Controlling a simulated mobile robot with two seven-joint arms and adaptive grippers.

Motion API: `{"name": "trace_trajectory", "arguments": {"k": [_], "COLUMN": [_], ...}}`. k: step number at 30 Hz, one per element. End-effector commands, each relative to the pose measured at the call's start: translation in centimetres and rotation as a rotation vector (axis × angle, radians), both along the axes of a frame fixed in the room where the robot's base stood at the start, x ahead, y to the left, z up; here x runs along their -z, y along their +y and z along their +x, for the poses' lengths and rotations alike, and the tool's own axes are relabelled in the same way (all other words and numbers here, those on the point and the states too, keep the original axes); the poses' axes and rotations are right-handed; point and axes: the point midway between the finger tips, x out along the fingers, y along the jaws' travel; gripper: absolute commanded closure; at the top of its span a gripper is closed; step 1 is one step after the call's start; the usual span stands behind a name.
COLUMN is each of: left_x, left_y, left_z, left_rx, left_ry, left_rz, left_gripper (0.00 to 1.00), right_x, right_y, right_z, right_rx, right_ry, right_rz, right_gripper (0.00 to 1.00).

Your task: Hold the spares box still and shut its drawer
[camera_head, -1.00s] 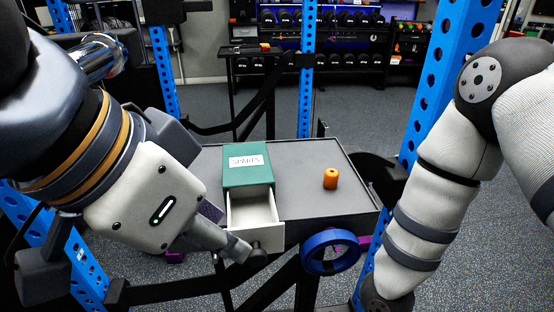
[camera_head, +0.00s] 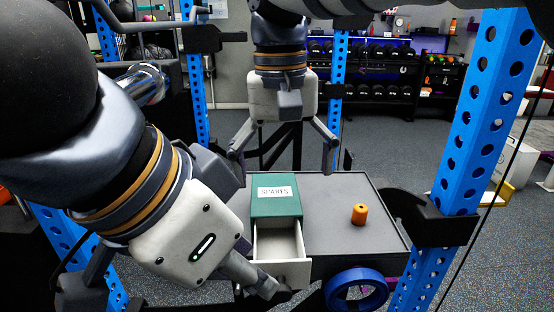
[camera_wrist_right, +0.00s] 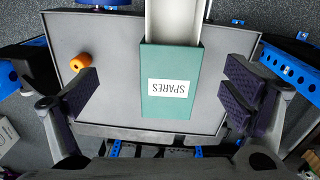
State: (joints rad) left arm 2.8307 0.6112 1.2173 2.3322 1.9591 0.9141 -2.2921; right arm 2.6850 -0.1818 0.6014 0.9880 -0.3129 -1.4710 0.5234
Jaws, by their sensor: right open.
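The green spares box (camera_head: 277,203) sits on a dark grey bench top, its white "SPARES" label facing up. Its white drawer (camera_head: 290,268) is pulled out toward me and looks empty. The lower left gripper (camera_head: 266,286) has a fingertip at the drawer's front beside the dark knob; contact and finger gap are unclear. My right gripper (camera_head: 284,158) is open beyond the back of the box, pointing down. In the right wrist view, its fingers (camera_wrist_right: 165,97) stand wide on either side of the box (camera_wrist_right: 170,108), apart from it. The drawer (camera_wrist_right: 173,18) sticks out at the top there.
An orange cylinder (camera_head: 360,214) stands on the bench top (camera_head: 335,190), right of the box; it also shows in the right wrist view (camera_wrist_right: 80,62). A blue ring (camera_head: 356,289) hangs at the front edge. Blue rack posts (camera_head: 471,140) flank the bench.

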Motion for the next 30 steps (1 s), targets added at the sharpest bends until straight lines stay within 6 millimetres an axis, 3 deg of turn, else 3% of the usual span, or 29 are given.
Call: {"name": "trace_trajectory", "arguments": {"k": [5,12,18,23,30], "left_x": [-0.1,-0.1,-0.1,-0.1,-0.1], "left_y": [0.0,0.0,0.0,0.0,0.0], "left_z": [0.0,0.0,0.0,0.0,0.0], "left_rx": [0.0,0.0,0.0,0.0,0.0], "left_ry": [-0.002,-0.002,-0.002,-0.002,-0.002], "left_rz": [0.0,0.0,0.0,0.0,0.0], "left_gripper": [0.67,0.67,0.67,0.67,0.67], "right_x": [1.2,7.0,10.7,11.8,11.9], "right_y": [1.3,1.2,1.2,1.2,1.2], "right_z": [0.1,0.0,0.0,0.1,0.1], "right_rx": [0.044,0.04,0.039,0.04,0.039], "right_ry": [0.004,0.005,0.002,0.0,-0.001], "right_rz": [0.048,0.047,0.046,0.046,0.046], "right_gripper": [0.06,0.06,0.06,0.06,0.06]}}
